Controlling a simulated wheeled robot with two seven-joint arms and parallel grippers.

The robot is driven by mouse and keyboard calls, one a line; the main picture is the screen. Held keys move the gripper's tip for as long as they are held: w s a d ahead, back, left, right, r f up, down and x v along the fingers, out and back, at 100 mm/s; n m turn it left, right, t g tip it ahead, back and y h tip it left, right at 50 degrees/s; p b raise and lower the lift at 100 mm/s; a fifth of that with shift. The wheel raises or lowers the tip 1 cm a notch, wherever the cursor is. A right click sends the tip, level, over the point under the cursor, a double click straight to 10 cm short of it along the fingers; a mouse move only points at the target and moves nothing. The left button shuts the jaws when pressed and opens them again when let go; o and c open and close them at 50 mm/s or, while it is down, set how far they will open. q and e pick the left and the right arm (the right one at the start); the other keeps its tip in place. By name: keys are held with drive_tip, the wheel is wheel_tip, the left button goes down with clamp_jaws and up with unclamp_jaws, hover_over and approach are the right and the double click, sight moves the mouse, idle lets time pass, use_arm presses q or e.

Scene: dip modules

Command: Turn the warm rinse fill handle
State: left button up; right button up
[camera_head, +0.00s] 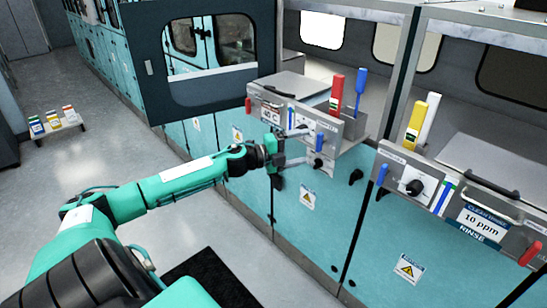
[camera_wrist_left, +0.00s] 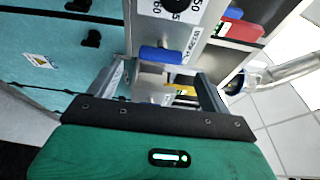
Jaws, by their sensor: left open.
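A blue handle (camera_head: 319,142) sticks out from the front of the left module's grey panel (camera_head: 333,131). It also shows in the left wrist view (camera_wrist_left: 165,55), in front of and between the fingers. My left gripper (camera_head: 304,146) is open, with its two fingers pointing at the panel and the handle just beyond or between the tips. In the left wrist view my left gripper (camera_wrist_left: 160,72) shows its fingers apart with no clear grip on anything. Whether a finger touches the handle cannot be told. My right gripper is not in view.
The left module also has a red handle (camera_head: 248,105) and a black knob (camera_head: 318,163). Upright red (camera_head: 336,90) and blue (camera_head: 360,88) pieces stand behind its panel. The right module carries another blue handle (camera_head: 382,174) and a "10 ppm" sign (camera_head: 480,222). A low bench (camera_head: 60,130) stands far left.

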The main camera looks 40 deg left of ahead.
use_arm(q)
drive_tip(key=b+v, duration=0.2)
drive_tip(key=v, duration=0.6)
idle(0.4)
drive_tip(key=shift+s+a, duration=0.1)
drive_tip(key=shift+s, duration=0.05)
drive_tip(key=shift+f, duration=0.1)
